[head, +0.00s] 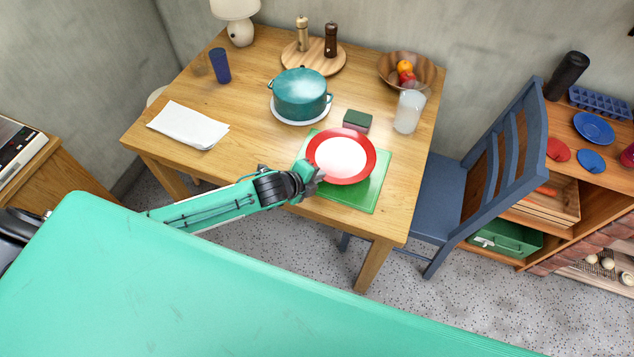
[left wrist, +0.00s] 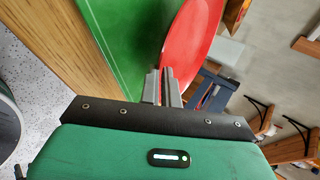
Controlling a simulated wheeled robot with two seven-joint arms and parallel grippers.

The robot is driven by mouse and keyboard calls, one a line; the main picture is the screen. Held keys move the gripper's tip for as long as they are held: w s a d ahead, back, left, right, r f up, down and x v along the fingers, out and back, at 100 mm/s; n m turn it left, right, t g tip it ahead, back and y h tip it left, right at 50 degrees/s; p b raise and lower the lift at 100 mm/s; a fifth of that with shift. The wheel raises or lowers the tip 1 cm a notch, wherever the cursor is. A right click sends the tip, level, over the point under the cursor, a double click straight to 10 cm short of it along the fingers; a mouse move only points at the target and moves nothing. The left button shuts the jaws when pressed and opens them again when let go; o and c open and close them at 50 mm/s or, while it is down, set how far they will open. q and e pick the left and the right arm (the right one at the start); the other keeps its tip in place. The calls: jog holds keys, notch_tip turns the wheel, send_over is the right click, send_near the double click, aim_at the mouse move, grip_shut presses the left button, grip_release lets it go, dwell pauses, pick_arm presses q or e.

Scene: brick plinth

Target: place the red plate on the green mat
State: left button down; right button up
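The red plate (head: 314,157), with a white centre, is over the green mat (head: 362,196) on the wooden table. The mat shows past the plate at its front and right. My left gripper (head: 316,177) is at the plate's near left rim. In the left wrist view its two fingers (left wrist: 161,78) are close together on the rim of the red plate (left wrist: 188,42), with the green mat (left wrist: 135,35) beside and below it. The plate looks a little above the mat, but the exact gap is hard to tell. My right gripper is not in view.
A dark green sponge-like block (head: 357,120) and a glass (head: 408,112) stand just behind the plate. A teal pot (head: 301,95) is behind left, and a fruit bowl (head: 392,71) is at the back right. White paper (head: 188,125) lies left. A blue chair (head: 470,185) stands right.

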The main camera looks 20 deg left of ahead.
pick_arm(q)
jog(key=shift+f, duration=1.95)
jog(key=c, duration=1.9)
grip_release()
jog(key=shift+f, duration=0.1)
jog(key=b+v, duration=0.1)
jog(key=v, duration=1.1)
